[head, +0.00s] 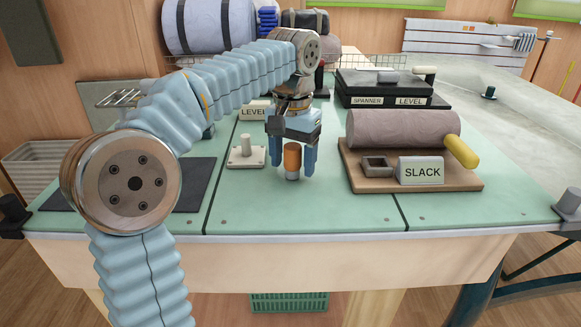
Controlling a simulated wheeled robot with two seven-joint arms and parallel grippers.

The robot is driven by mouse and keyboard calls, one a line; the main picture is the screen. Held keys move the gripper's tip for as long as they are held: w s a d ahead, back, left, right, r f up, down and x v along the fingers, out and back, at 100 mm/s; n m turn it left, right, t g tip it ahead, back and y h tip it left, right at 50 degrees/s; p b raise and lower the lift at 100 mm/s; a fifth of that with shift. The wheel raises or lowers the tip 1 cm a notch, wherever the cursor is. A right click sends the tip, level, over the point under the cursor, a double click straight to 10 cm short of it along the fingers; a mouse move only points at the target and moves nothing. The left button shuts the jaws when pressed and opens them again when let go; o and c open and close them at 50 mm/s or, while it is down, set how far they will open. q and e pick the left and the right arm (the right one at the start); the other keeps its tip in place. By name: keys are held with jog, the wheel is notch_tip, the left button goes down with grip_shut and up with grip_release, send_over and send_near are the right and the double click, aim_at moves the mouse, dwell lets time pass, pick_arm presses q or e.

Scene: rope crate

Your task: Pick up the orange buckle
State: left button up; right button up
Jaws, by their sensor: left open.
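The orange buckle (292,157) shows as a small upright orange piece with a grey lower end, near the middle of the green table. My left gripper (291,163) points down over it, open, with one finger on each side. I cannot tell whether the fingers touch it. The gripper body hides what is above the orange part. My right gripper is not in view.
A cream block with a peg (246,151) stands just left of the gripper. Right of it, a wooden board (357,179) bears a grey roll (402,132), a SLACK sign (420,171) and a yellow handle (461,152). The table front (300,215) is clear.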

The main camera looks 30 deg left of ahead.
pick_arm(q)
grip_shut()
jog(key=shift+r, duration=0.15)
